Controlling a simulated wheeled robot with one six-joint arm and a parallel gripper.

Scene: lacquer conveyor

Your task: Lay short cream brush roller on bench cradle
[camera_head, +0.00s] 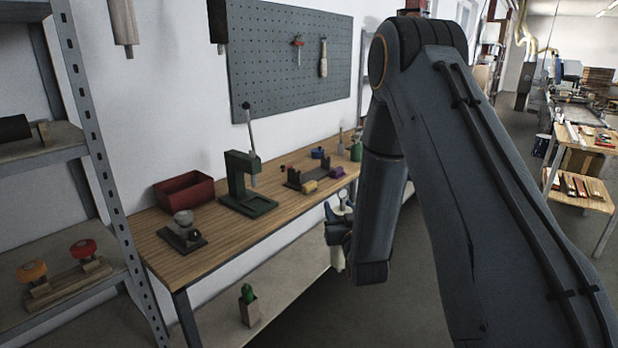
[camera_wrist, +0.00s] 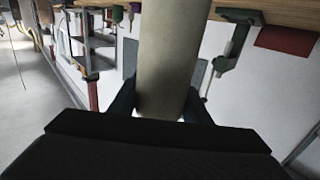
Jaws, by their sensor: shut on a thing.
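The cream roller (camera_wrist: 168,55) is a plain cylinder and fills the middle of the wrist view. My gripper (camera_head: 338,232) is shut on it; a dark finger lies on each side in the wrist view. In the head view the pale roller (camera_head: 337,259) hangs roughly upright below my gripper, in front of the bench edge, partly hidden by my arm.
A green press (camera_head: 247,190), a red bin (camera_head: 184,190) and a small dark stand with a grey knob (camera_head: 184,232) occupy the bench's left part. A metal rack (camera_head: 92,150) stands left. Floor below my arm is clear.

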